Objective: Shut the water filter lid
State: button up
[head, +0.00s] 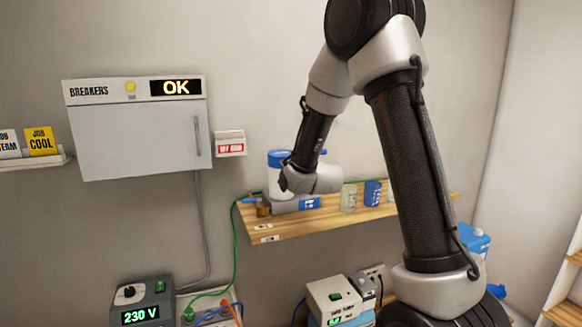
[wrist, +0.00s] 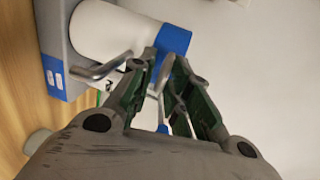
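The water filter (head: 274,181) stands on the wooden shelf, a white cylinder with a blue top part (head: 279,157). My forearm and wrist cover its right side in the head view. In the wrist view the white body (wrist: 105,30) and its blue end (wrist: 173,38) lie just beyond my fingertips. My fingertips are hidden in the head view. How far the lid is open cannot be made out.
A bent metal rod (wrist: 100,70) shows beside the filter. A grey base (wrist: 58,40) with a blue label sits by it. A glass jar (head: 348,198) and a blue cup (head: 373,193) stand to the right on the shelf (head: 262,227). A breaker cabinet (head: 140,135) hangs at left.

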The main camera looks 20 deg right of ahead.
jog(key=o, duration=0.4)
jog(key=shift+s+a+f+g, duration=0.1)
jog(key=shift+s+f+g, duration=0.05)
jog(key=shift+f, duration=0.35)
jog(key=shift+s+f+g, duration=0.1)
jog(key=shift+f+g, duration=0.05)
jog(key=shift+f, duration=0.35)
jog(key=shift+c, duration=0.2)
jog(key=shift+s, duration=0.1)
jog(key=v, duration=0.7)
jog(key=shift+s+r, duration=0.3)
jog(key=shift+r, duration=0.05)
